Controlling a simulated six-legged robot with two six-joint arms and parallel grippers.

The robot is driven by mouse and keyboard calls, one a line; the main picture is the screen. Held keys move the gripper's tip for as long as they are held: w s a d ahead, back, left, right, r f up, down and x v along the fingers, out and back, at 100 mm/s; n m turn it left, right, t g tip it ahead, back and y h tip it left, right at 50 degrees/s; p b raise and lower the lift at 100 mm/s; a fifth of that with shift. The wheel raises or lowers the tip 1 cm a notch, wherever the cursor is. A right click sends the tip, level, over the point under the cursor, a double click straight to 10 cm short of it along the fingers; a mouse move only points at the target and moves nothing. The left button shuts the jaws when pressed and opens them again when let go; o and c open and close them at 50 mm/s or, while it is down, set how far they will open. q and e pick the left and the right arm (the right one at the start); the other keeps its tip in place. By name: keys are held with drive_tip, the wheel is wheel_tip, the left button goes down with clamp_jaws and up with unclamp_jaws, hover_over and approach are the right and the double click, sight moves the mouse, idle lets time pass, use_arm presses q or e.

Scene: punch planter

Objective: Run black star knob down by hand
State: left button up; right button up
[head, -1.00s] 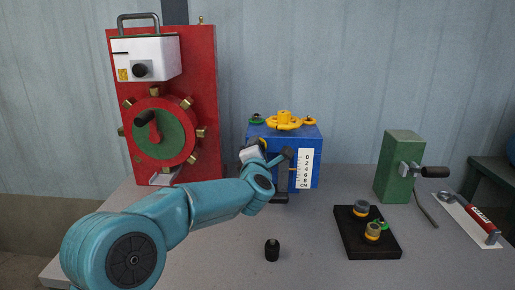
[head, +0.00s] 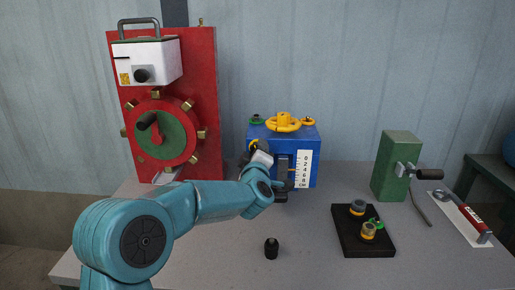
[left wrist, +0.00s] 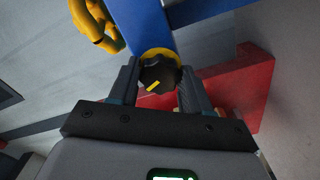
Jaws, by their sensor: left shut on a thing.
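The black star knob (left wrist: 159,74) shows a yellow mark on its face and a yellow ring behind it. It sits at the blue block (left wrist: 142,28), which is the blue box with a white scale (head: 306,168) in the head view. My left gripper (left wrist: 158,84) is shut on the knob, one finger on each side. In the head view my left wrist reaches the front of the blue box (head: 312,136), and it and the fingers largely hide the knob. My right gripper is not in view.
A red panel (head: 207,110) with a green wheel (head: 174,145) stands left. A yellow handwheel (head: 283,124) tops the blue box. A small black knob (head: 271,248) lies in front. A black tray (head: 350,240), green block (head: 398,160) and red-handled tool (head: 475,216) are right.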

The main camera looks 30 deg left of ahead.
use_arm(q)
drive_tip(key=shift+r+m+p, duration=0.1)
drive_tip(key=shift+m+p, duration=1.6)
drive_tip(key=shift+m, duration=2.1)
drive_tip(key=o, duration=1.1)
drive_tip(key=shift+c, duration=0.2)
drive_tip(key=b+v, duration=0.1)
drive_tip(key=v, duration=1.5)
drive_tip(key=shift+s, duration=0.25)
